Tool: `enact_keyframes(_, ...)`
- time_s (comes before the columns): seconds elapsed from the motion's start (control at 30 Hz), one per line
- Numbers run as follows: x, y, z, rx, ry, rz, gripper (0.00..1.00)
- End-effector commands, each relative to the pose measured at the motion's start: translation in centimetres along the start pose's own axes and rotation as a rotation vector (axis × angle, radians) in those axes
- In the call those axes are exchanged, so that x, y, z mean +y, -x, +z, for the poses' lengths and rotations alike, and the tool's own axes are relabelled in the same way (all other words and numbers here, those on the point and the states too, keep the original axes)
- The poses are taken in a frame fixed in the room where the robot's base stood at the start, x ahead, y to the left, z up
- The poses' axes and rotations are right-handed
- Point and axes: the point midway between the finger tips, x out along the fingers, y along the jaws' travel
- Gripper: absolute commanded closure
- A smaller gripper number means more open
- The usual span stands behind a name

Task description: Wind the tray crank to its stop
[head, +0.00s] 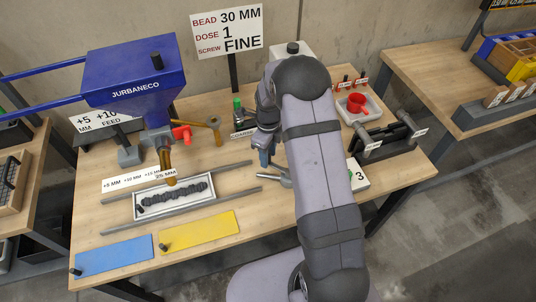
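The white-rimmed tray (207,180) sits between two grey rails (227,200), under the nozzle (165,160) of the blue hopper. A dark lumpy bead lies in it. My gripper (265,158) points down over the table, right of the rails, partly hidden by my own arm. A grey metal lever-like part (274,177) lies just below the gripper tips; it may be the tray crank, but I cannot tell for sure. I cannot make out whether the fingers touch or hold it, or whether they are open.
The blue hopper (135,75) with a red handle (182,132) stands at the left. A sign (228,32) reads bead 30 mm, dose 1, screw fine. Blue (112,258) and yellow (198,232) plates lie in front. A tray with a red cup (357,103) is at right.

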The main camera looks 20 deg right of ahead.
Motion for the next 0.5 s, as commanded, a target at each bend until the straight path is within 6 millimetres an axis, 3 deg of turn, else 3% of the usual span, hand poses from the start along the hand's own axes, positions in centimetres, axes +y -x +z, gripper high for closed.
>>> enact_keyframes(0.27,0.0,0.7,0.1,-0.001,0.0,-0.001,0.64)
enact_keyframes(0.5,0.0,3.6,0.1,-0.002,0.0,-0.002,0.64)
